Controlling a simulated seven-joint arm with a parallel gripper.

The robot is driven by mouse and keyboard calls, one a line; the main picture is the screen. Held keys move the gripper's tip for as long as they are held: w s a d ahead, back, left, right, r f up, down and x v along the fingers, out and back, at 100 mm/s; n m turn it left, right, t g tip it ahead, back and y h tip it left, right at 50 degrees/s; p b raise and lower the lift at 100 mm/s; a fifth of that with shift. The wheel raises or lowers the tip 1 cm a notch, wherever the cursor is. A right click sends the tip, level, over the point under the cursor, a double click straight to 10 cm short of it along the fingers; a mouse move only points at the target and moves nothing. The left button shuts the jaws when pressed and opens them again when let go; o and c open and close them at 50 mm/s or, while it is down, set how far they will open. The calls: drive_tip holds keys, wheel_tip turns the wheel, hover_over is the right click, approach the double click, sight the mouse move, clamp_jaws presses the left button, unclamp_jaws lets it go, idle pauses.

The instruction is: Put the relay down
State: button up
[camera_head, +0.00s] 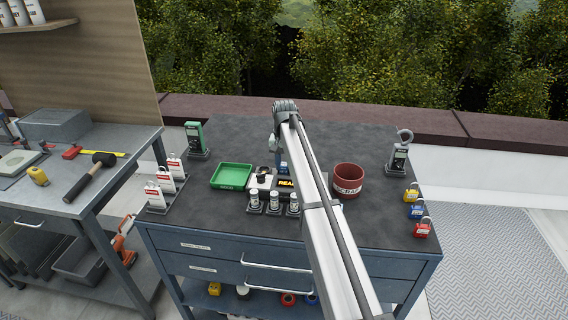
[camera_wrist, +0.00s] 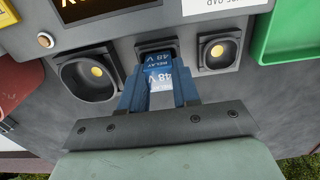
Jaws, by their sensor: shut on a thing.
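In the wrist view, a blue relay (camera_wrist: 159,58) marked "RELAY 48 V" is between the fingers of my gripper (camera_wrist: 158,88), which is shut on it. The relay's far end is at the middle dark socket of a grey unit (camera_wrist: 118,45). I cannot tell how deep it sits or whether it touches the socket. In the head view, the unit's lit display (camera_head: 287,183) reads "REA", the rest hidden by my arm. A bit of blue, likely the relay, shows just behind the unit, and my arm hides most of the gripper.
The unit has an opening with a yellow disc on either side of the relay. A green tray (camera_head: 232,176) stands to its left in the head view and a dark red bin (camera_head: 348,180) to its right. Several small cylinders (camera_head: 273,203) stand in front. Padlocks (camera_head: 416,211) line the right edge.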

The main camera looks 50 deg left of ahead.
sight(284, 164)
drive_tip(key=o, duration=1)
drive_tip(key=shift+o, duration=0.2)
wheel_tip(284, 164, up, 12)
drive_tip(key=shift+r, duration=0.15)
